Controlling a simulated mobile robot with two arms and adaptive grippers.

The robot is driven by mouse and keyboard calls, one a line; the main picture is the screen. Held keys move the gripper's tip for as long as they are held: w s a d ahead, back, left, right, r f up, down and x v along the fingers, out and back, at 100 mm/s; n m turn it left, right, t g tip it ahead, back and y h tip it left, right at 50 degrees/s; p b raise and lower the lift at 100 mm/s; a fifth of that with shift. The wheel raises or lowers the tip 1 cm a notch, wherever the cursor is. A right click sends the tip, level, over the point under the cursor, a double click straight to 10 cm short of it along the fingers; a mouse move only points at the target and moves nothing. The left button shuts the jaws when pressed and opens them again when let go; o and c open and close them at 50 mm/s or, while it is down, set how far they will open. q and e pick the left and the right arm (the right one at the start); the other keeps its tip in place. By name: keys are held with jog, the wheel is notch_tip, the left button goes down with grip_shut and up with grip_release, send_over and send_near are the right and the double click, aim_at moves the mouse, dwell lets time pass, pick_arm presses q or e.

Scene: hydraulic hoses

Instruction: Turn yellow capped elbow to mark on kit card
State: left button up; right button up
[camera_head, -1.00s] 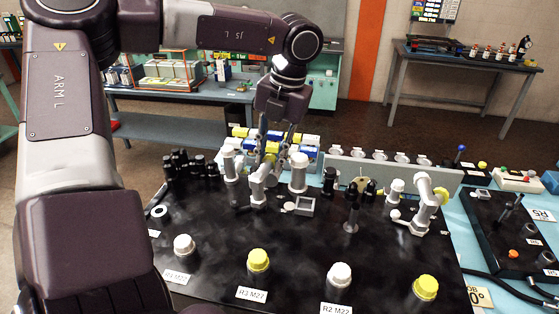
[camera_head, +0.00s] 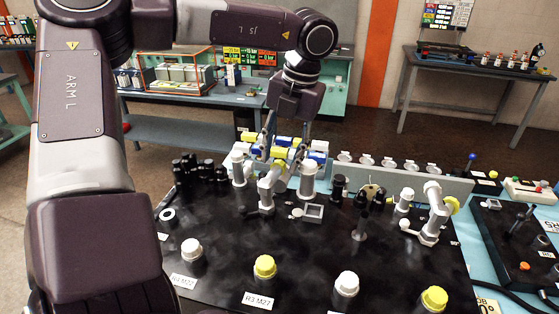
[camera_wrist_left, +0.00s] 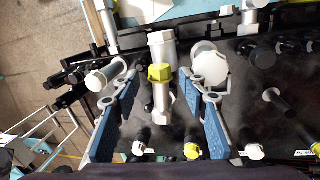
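A grey elbow with a yellow cap (camera_head: 279,164) stands at the back of the black board. In the left wrist view the yellow-capped elbow (camera_wrist_left: 161,76) lies between my two blue-padded fingers, with gaps on both sides. My left gripper (camera_head: 284,152) is open, pointing down around this elbow. A second yellow-capped elbow (camera_head: 436,207) stands at the right of the board. My right gripper is not in view.
White-capped posts stand close beside the elbow, one to its left (camera_head: 238,167) and one to its right (camera_head: 308,172). White- and yellow-capped fittings (camera_head: 265,266) line the board's front. The black board (camera_head: 220,225) is clear in its middle left. A grey rail (camera_head: 400,172) runs behind.

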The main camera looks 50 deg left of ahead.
pick_arm(q)
notch_tip(320, 180, up, 6)
jog(key=d, duration=0.1)
jog(key=shift+w, duration=0.25)
